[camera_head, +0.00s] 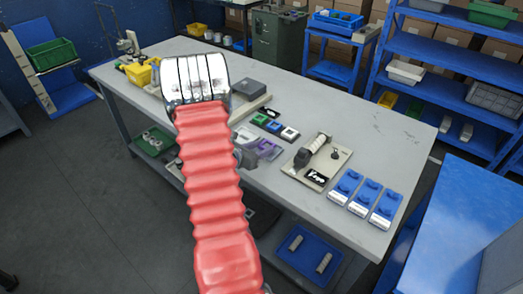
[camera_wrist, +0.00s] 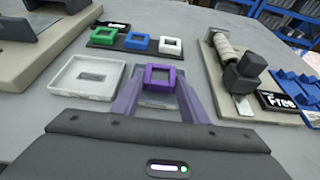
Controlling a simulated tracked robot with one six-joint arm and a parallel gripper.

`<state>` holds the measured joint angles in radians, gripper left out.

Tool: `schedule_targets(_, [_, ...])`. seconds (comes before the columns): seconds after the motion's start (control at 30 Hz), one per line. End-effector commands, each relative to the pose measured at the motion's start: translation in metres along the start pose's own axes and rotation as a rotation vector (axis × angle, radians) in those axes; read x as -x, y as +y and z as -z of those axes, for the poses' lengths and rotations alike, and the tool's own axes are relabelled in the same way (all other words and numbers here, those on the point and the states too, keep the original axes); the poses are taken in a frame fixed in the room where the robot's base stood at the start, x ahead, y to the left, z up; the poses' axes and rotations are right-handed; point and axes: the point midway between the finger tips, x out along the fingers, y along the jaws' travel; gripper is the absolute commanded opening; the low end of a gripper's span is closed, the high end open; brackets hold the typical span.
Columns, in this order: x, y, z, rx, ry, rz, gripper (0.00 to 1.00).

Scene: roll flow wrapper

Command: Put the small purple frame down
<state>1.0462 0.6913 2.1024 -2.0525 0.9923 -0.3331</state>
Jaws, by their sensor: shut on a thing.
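In the head view the purple frame (camera_head: 268,147) shows small beside my arm, and most of my gripper is hidden behind the red arm sleeve. A pale patch lies below the frame between the fingers; I cannot tell whether the frame touches the table.
A white square tray (camera_wrist: 66,84) lies just left of the gripper. Behind is a dark rack (camera_wrist: 108,44) with green (camera_wrist: 104,36), blue (camera_wrist: 138,41) and white (camera_wrist: 169,46) frames. A beige roller device (camera_wrist: 216,72) stands right, with blue blocks (camera_head: 366,193) beyond.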

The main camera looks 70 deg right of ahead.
Motion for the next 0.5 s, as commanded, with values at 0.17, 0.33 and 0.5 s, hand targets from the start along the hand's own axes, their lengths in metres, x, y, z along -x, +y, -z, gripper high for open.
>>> schedule_targets(0.17, [-0.0038, 0.0001, 0.0099, 0.0, 0.0, -0.001, 0.18])
schedule_targets(0.33, [-0.0037, 0.0002, 0.0096, 0.0, 0.0, -0.001, 0.18])
schedule_targets(0.5, [-0.0046, 0.0002, 0.0118, 0.001, 0.0, -0.001, 0.18])
